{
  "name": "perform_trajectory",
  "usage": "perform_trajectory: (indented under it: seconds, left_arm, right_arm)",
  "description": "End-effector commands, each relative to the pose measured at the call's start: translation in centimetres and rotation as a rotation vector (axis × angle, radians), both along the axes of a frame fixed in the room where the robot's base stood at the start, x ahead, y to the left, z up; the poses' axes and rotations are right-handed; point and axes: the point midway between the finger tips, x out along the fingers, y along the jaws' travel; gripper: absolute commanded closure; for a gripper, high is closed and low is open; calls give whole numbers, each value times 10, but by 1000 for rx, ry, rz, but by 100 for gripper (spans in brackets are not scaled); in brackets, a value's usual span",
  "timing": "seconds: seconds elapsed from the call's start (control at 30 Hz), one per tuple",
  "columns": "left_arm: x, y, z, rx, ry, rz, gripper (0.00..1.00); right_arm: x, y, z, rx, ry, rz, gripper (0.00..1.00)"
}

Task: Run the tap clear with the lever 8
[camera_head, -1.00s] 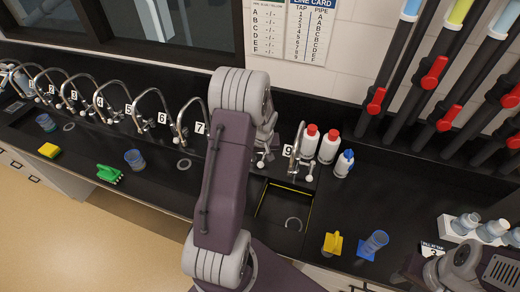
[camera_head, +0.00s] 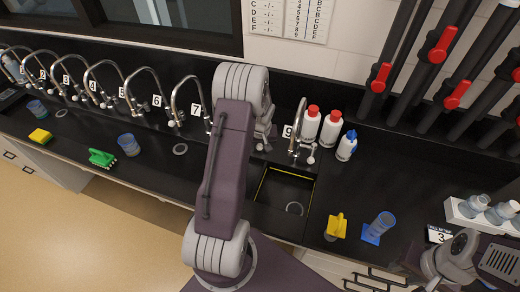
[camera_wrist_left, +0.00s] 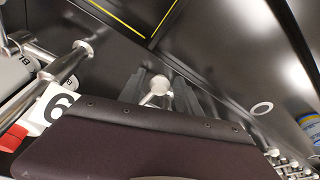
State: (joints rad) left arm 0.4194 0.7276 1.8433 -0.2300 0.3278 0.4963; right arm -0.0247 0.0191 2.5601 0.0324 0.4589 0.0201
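My left arm comes up the middle of the head view and hides tap 8 and its number. Its gripper (camera_head: 262,145) is low beside the sink, mostly hidden there. In the left wrist view my left gripper's dark fingers (camera_wrist_left: 163,92) stand apart on either side of a pale round lever knob (camera_wrist_left: 158,88), apparently lever 8. Whether they touch it is unclear. Tap 9 (camera_head: 298,125), with its lever and number tag, is just right of it; the tag appears upside down in the wrist view (camera_wrist_left: 52,105). My right wrist (camera_head: 465,258) is at bottom right, its fingertips not visible.
A yellow-edged sink (camera_head: 284,190) lies in front of tap 9. Two red-capped bottles (camera_head: 330,128) and a blue-capped bottle (camera_head: 347,146) stand right of tap 9. Several numbered taps line the left.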

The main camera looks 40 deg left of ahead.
Motion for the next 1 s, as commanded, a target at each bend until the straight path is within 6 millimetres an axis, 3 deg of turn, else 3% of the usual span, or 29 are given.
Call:
perform_trajectory:
  seconds: [0.3,0.8,1.0]
  left_arm:
    - [0,0,2,1,-1,0,60]
    - [-13,-12,72,1,-2,0,60]
    - [-16,-14,78,0,0,0,60]
  right_arm:
    - [0,0,1,0,0,0,64]
    - [0,0,49,0,0,0,64]
    - [0,0,52,0,0,0,64]
